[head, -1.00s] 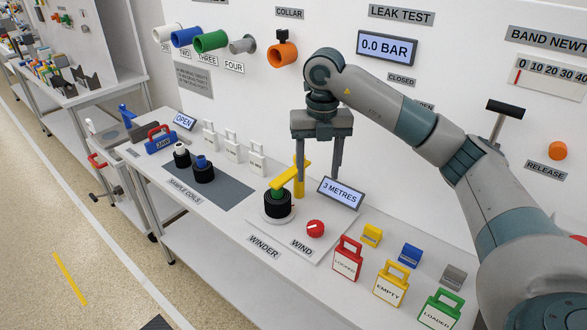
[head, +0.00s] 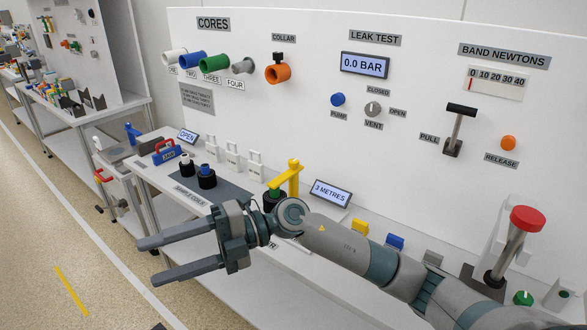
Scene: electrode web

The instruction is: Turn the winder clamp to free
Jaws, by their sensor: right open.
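The winder clamp (head: 285,175) is a yellow post with a flat yellow arm. Its arm reaches left and forward over the winder's green core, which carries a black coil (head: 271,203). My right forearm and wrist cross in front and hide the lower part of the winder, the red wind knob and most of the winder label. My right gripper (head: 148,261) is open and empty. It points left, out past the bench's front edge over the floor, well away from the clamp. My left gripper is not in view.
A display (head: 331,194) reading 3 METRES stands right of the clamp. Yellow (head: 360,227) and blue (head: 395,242) blocks lie beyond my forearm.

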